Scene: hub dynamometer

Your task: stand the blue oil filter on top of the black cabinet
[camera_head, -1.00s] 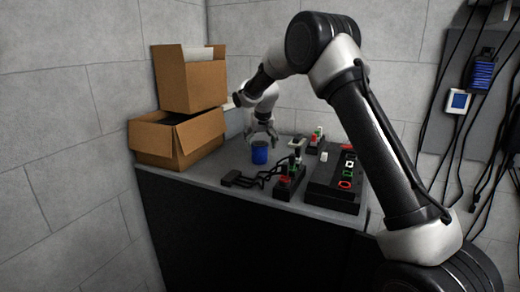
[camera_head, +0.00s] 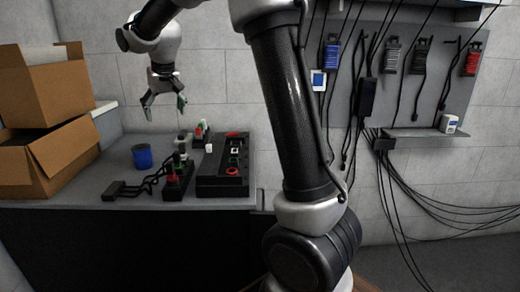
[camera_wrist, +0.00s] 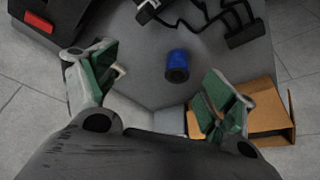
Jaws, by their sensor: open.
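The blue oil filter (camera_head: 142,156) stands upright on the grey top of the black cabinet (camera_head: 60,220), near the cardboard boxes. It also shows in the wrist view (camera_wrist: 178,66), beyond and between my fingers, with its dark open end visible. My gripper (camera_head: 163,104) is open and empty, raised well above the cabinet top, behind and a little right of the filter. In the wrist view my two green-padded fingers (camera_wrist: 155,92) are spread wide apart and touch nothing.
Two open cardboard boxes (camera_head: 45,85) are stacked left of the filter. Black control boxes with coloured buttons (camera_head: 225,165) and a black cable set (camera_head: 125,190) lie right and in front of it. A wall panel with hanging cables (camera_head: 400,80) is at right.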

